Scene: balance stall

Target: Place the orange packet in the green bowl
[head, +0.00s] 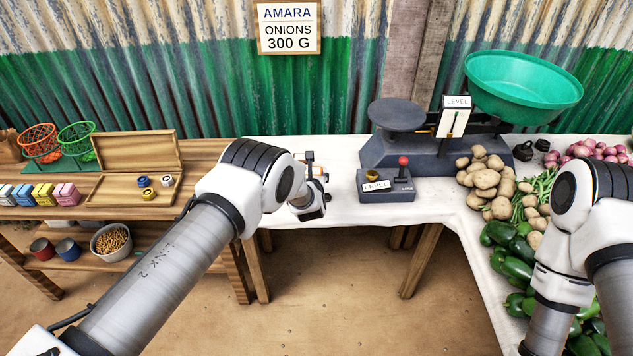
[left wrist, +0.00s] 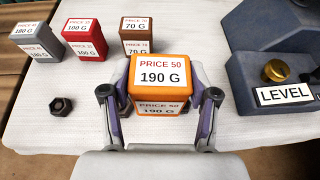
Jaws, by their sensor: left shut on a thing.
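The orange packet (left wrist: 160,70), labelled PRICE 50 and 190 G, is between the fingers of my left gripper (left wrist: 160,100) in the left wrist view. The gripper is shut on it, above or on the white cloth; I cannot tell if the packet touches the cloth. In the head view my left gripper (head: 316,180) is by the left part of the white table, and my own arm hides most of the packet. The green bowl (head: 525,85) sits tilted on the right side of the grey balance, far right of my left gripper. My right gripper is out of view.
Grey, red and brown packets (left wrist: 84,38) stand behind the orange one, and a dark nut (left wrist: 62,106) lies left. The LEVEL box (head: 386,185) and the balance (head: 420,152) with its dark pan (head: 397,114) stand to the right. Potatoes (head: 487,180) lie near the bowl.

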